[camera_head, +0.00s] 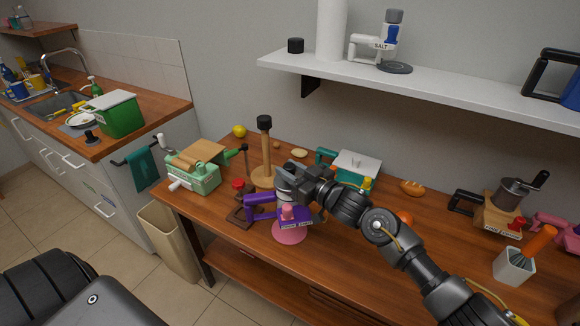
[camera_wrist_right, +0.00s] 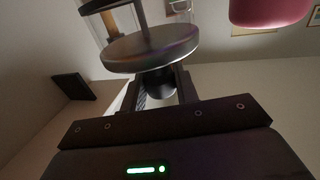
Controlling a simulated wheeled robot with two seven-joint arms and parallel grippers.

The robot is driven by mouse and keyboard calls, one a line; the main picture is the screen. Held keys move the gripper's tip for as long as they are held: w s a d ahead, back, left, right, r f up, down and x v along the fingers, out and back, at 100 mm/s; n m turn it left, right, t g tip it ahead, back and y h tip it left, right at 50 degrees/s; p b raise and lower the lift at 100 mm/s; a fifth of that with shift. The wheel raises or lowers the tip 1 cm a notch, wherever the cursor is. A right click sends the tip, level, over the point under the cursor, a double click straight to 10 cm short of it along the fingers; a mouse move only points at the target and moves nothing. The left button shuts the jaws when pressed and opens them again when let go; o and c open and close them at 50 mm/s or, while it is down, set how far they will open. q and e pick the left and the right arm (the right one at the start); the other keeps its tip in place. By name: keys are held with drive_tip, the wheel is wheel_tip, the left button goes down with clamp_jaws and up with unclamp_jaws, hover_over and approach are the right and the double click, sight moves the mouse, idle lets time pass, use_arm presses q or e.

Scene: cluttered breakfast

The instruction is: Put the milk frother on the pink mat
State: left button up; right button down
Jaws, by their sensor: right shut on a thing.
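The milk frother (camera_head: 260,201), as I take it, is purple with a pink knob, a label and a clear and grey upper part. My right gripper (camera_head: 292,184) is shut on its upper part. The frother is over the back part of the round pink mat (camera_head: 289,237); I cannot tell whether it touches it. In the right wrist view a grey metal disc (camera_wrist_right: 150,48) and clear walls are close to the jaws, and a pink rounded part (camera_wrist_right: 268,10) is at the top right. My left gripper is not in view.
A brown stand (camera_head: 242,213) is just left of the frother. A wooden post with a black top (camera_head: 265,150) rises behind it. A green machine (camera_head: 199,178) is at the left, a teal-and-white box (camera_head: 358,166) behind my right arm. Bare wood lies in front of my arm.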

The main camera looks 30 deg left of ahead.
wheel_tip(320, 180, down, 6)
drive_tip(key=shift+f, duration=0.8)
idle(0.7)
drive_tip(key=c, duration=1)
unclamp_jaws()
drive_tip(key=shift+o, duration=0.4)
drive_tip(key=o, duration=0.5)
drive_tip(key=shift+d, duration=0.1)
drive_tip(key=v, duration=1.3)
drive_tip(key=shift+d, duration=0.4)
drive_tip(key=shift+s, duration=0.1)
